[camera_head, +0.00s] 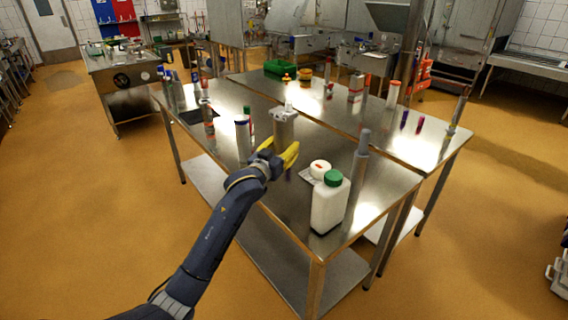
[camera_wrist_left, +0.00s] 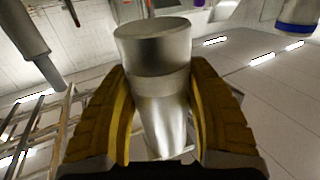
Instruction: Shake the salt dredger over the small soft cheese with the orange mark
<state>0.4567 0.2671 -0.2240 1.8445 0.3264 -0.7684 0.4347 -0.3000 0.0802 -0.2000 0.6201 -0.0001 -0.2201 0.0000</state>
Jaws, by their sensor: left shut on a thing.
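My left gripper (camera_head: 279,151) has yellow fingers and is shut around a plain metal cylinder, the salt dredger (camera_head: 285,131), over the near steel table. In the left wrist view the dredger (camera_wrist_left: 157,85) sits between both yellow fingers (camera_wrist_left: 160,112), with its broad end up in the picture. A small white round cheese (camera_head: 320,165) with an orange mark on top is to the right of the gripper, apart from it. It is partly hidden behind a white bottle. My right gripper is not in view.
The white bottle with a green cap (camera_head: 329,205) stands at the front edge of the steel table (camera_head: 290,205). A grey upright cylinder (camera_head: 362,155) stands right of it. A white bottle (camera_head: 243,138) stands left of the gripper. A green crate (camera_head: 281,68) is at the back.

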